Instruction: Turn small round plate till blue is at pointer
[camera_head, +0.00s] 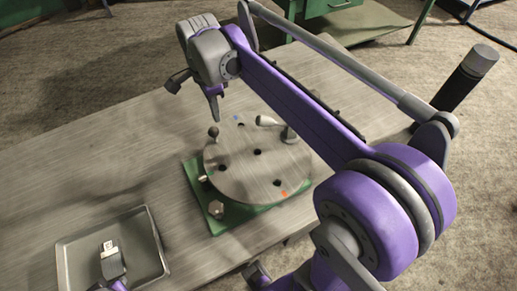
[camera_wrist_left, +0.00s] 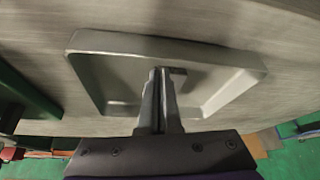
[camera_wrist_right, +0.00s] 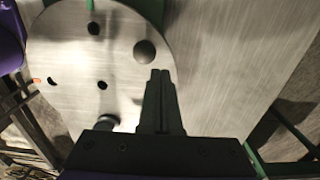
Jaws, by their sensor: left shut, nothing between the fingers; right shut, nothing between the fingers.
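The small round plate (camera_head: 248,178) is a grey disc with dark holes, lying on a green base (camera_head: 233,222). A blue mark (camera_head: 237,118) is at its far edge and an orange mark (camera_head: 284,194) at its near right edge. A dark round knob (camera_head: 213,132) stands at its far left; a knob also shows in the right wrist view (camera_wrist_right: 145,51). My right gripper (camera_head: 216,117) is shut and empty, above the plate's far left edge beside the knob. My left gripper (camera_wrist_left: 158,72) is shut and empty over a grey tray. I cannot clearly make out the pointer.
The shallow grey tray (camera_head: 67,262) lies on the table (camera_head: 100,165) at the near left. A light-tipped handle (camera_head: 268,121) is at the plate's far right. A silver knob (camera_head: 216,208) sits at the base's near left. The table left of the base is clear.

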